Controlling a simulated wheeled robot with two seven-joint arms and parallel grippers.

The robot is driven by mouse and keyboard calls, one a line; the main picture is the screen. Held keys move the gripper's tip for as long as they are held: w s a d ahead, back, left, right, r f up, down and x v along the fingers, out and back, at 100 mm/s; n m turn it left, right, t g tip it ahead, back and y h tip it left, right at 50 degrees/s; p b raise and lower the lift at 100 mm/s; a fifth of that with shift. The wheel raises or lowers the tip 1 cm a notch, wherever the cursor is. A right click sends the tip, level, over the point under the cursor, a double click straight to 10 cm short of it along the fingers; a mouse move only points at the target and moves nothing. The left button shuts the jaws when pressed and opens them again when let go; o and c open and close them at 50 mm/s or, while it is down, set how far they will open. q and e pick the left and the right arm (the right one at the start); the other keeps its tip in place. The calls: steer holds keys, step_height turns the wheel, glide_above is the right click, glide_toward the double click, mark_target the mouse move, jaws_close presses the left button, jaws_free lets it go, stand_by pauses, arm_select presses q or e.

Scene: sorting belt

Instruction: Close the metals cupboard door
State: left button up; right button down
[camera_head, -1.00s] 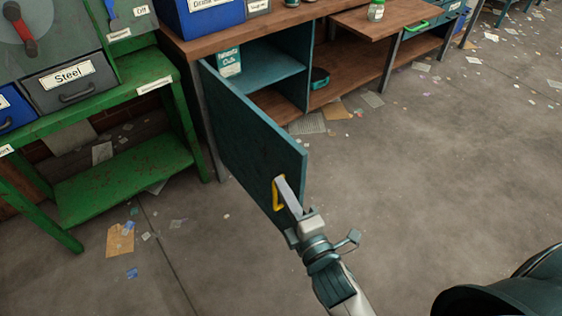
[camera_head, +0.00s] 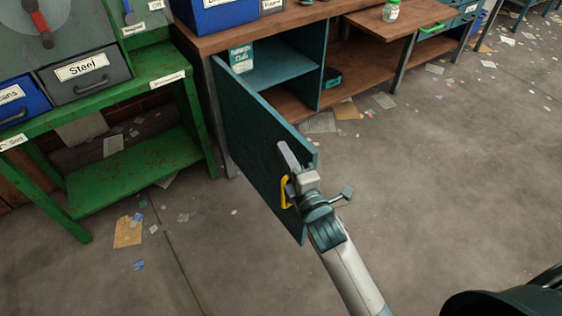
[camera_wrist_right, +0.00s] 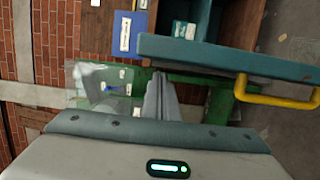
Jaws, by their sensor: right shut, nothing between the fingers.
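The teal cupboard door (camera_head: 254,138) stands open, swung out from the cupboard (camera_head: 275,69) at the left end of the wooden bench. Its yellow handle (camera_head: 285,194) is on the face towards the left. My right gripper (camera_head: 287,154) is shut and empty on the handle side of the door, its fingertips just above the handle and close to the face; I cannot tell if they touch it. In the right wrist view the shut fingers (camera_wrist_right: 160,97) point past the door edge (camera_wrist_right: 225,55), with the handle (camera_wrist_right: 275,94) to their right. My left gripper is not in view.
A green table (camera_head: 125,98) with a drawer labelled Steel (camera_head: 85,75) stands left of the door. A labelled teal box (camera_head: 241,57) sits inside the cupboard. Paper scraps litter the floor (camera_head: 430,190), which is otherwise clear right of the door.

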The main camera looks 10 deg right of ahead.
steer(key=shift+w+d, duration=0.25)
steer(key=shift+d, duration=0.45)
steer(key=shift+d, duration=0.1)
